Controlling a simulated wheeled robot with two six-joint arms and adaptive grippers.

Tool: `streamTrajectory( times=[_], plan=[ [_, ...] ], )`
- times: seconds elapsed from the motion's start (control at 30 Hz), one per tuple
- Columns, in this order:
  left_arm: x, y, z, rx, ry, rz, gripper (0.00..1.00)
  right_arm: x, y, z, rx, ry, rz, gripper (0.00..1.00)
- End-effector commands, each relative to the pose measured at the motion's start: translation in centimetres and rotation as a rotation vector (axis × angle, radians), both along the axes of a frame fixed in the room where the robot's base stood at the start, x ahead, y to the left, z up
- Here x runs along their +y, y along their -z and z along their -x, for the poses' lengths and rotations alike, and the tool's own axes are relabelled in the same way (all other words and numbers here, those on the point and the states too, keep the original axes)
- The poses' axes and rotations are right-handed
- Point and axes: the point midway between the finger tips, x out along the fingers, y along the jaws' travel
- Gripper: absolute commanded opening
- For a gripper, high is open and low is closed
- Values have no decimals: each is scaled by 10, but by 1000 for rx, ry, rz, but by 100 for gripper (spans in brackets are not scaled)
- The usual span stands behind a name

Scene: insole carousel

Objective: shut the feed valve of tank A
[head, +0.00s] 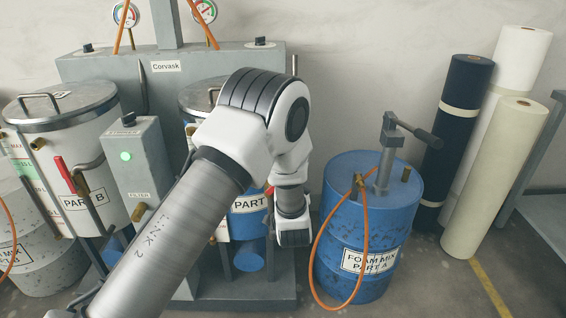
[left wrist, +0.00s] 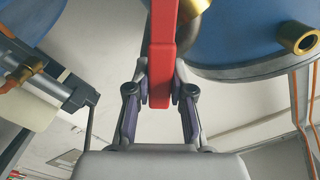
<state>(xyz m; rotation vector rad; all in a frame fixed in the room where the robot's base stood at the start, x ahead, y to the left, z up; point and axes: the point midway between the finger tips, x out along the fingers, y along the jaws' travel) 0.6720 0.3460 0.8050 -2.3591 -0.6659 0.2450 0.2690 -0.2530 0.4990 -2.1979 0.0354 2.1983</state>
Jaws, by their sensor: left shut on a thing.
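In the left wrist view my left gripper (left wrist: 160,98) is shut on a red lever (left wrist: 163,45), with one finger on each side of its end. The lever points straight down the picture from a brass fitting (left wrist: 194,10), beside a blue rounded body (left wrist: 235,30). In the head view my left arm crosses in front of tank A (head: 245,225), blue with a partly covered "PART" label. The wrist (head: 290,200) hangs at its right side and hides most of its valve; the fingers are hard to make out. My right gripper is not in view.
Tank B (head: 95,140) stands at left with its own red lever (head: 63,174). A grey filter box (head: 140,165) with a green light stands between the tanks. A blue foam mix drum (head: 350,225) with a pump and orange hose is close right of my wrist. Rolls (head: 505,180) lean farther right.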

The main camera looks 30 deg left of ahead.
Motion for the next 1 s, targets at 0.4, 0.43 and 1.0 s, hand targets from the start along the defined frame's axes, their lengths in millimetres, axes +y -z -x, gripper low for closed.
streamTrajectory(
  times=[0.4, 0.43, 1.0],
  plan=[
    [-18, 27, -11, 208, 2, -335, 0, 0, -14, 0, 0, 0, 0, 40],
    [-19, 30, -11, 223, 2, -358, 0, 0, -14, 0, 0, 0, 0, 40],
    [-26, 63, -15, 432, 2, -701, 0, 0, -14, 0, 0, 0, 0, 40]
  ],
)
